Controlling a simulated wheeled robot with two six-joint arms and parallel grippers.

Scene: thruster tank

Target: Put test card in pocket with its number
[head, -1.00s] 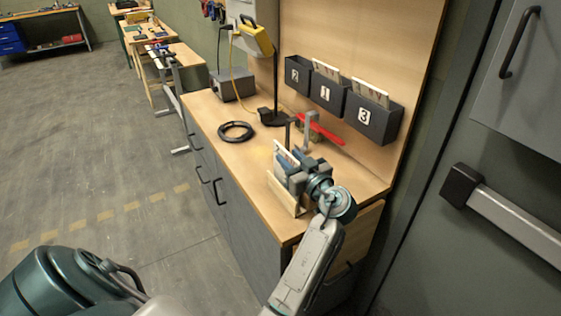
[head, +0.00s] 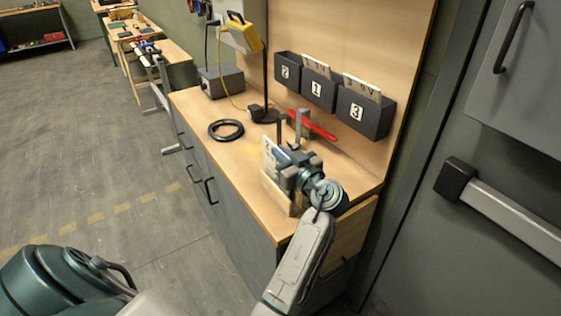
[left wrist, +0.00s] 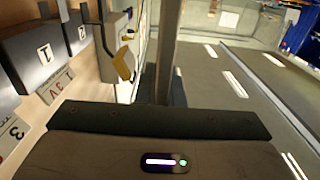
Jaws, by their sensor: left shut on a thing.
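My left gripper (head: 286,170) is shut on a pale upright test card (head: 271,153) over the front part of the bench. The marking on the card is too small to read. The fingertips are partly hidden. A light wooden holder (head: 278,192) stands just below the card; I cannot tell whether they touch. On the back panel hang dark pockets labelled 2 (head: 287,73), 1 (head: 317,89) and 3 (head: 362,113). Cards stick up from pockets 1 and 3; none shows above pocket 2. The left wrist view shows pocket 1 (left wrist: 42,57) at left. My right gripper is out of view.
A black cable ring (head: 226,130), a grey box (head: 220,83) and a yellow device (head: 243,33) are farther left. The bench's front right is clear.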

